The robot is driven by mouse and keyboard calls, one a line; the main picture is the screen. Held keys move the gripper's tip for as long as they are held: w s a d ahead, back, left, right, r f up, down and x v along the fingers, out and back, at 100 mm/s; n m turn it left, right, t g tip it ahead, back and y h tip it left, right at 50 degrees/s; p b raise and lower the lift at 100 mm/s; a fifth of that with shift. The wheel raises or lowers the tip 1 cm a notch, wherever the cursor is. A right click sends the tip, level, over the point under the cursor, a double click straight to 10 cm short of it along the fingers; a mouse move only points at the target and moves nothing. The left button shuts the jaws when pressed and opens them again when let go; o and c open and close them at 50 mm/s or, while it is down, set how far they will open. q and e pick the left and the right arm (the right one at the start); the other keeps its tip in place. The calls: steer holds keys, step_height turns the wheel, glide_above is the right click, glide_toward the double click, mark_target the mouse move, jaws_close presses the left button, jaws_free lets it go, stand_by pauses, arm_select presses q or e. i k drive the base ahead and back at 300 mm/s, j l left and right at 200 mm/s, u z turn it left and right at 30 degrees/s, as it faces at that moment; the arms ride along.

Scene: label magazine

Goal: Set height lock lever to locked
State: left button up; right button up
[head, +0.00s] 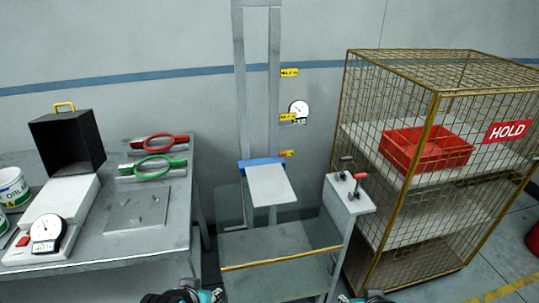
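A pale control box (341,200) stands at the right front of the grey metal stand. On its top are a lever with a red handle (359,185) and a smaller lever with a dark grip (345,165) behind it. I cannot tell from any label which is the height lock lever or what its setting is. My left gripper (185,296) shows only partly at the bottom edge, left of the stand. My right gripper (366,298) barely shows at the bottom edge, below the control box. Both are well apart from the levers, and their fingers are not clear.
The stand has a tall mast (241,90) and a tilted pale plate (269,185). Yellow tags and a round gauge (298,109) are behind it. A wire cage (438,110) holding a red bin (425,150) is close right. A grey bench (110,245) with tools is left.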

mark_target(345, 159)
steer(key=i+l+z, duration=0.25)
steer(key=i, duration=0.25)
steer(key=i+z, duration=0.2)
steer(key=i, duration=0.35)
